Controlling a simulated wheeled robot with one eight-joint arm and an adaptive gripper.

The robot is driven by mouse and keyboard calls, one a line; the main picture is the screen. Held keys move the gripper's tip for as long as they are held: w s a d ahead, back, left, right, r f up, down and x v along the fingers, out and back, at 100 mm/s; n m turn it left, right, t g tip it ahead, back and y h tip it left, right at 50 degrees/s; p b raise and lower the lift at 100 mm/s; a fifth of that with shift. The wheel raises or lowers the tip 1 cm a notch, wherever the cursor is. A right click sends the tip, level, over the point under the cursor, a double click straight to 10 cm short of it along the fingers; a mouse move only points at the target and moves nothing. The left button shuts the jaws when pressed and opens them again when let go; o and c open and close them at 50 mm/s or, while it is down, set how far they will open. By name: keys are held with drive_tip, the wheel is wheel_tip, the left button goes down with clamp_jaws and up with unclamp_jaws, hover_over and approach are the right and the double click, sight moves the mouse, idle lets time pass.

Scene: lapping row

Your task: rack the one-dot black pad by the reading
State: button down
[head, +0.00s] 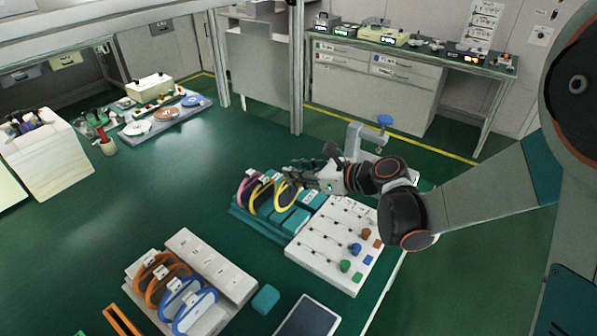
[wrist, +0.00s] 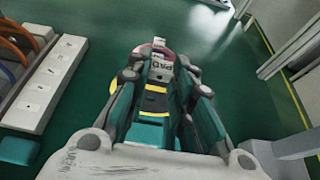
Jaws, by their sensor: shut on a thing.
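My gripper (head: 296,174) is over the teal rack (head: 262,230) in the head view, its fingers shut. It appears to hold a black pad with a yellow edge (head: 288,197) by its top; the fingers hide much of it. In the wrist view black and yellow bands (wrist: 155,100) show between the fingers, with teal below. I cannot make out dots on it. A pink-edged loop (head: 243,187) and another dark, yellow-edged one (head: 260,196) stand to its left in the rack. A white label card reading PAD (wrist: 161,70) shows beyond the fingertips.
A white board with coloured knobs (head: 330,246) stands right of the rack. A pale holder (head: 205,262) with orange and blue loops is at the lower left. A blue-knobbed clamp (head: 384,122) is behind my wrist. The green bench is clear at centre left.

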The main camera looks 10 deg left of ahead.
drive_tip(key=shift+f+b, duration=0.9)
drive_tip(key=shift+f, duration=0.45)
idle(1.0)
drive_tip(key=shift+f+b, duration=0.55)
drive_tip(key=shift+f, duration=2.05)
drive_tip(key=c, duration=1.3)
unclamp_jaws()
approach(290, 194)
drive_tip(key=v, duration=0.5)
drive_tip(key=shift+s+d+r, duration=0.1)
drive_tip(key=shift+s+r, duration=0.1)
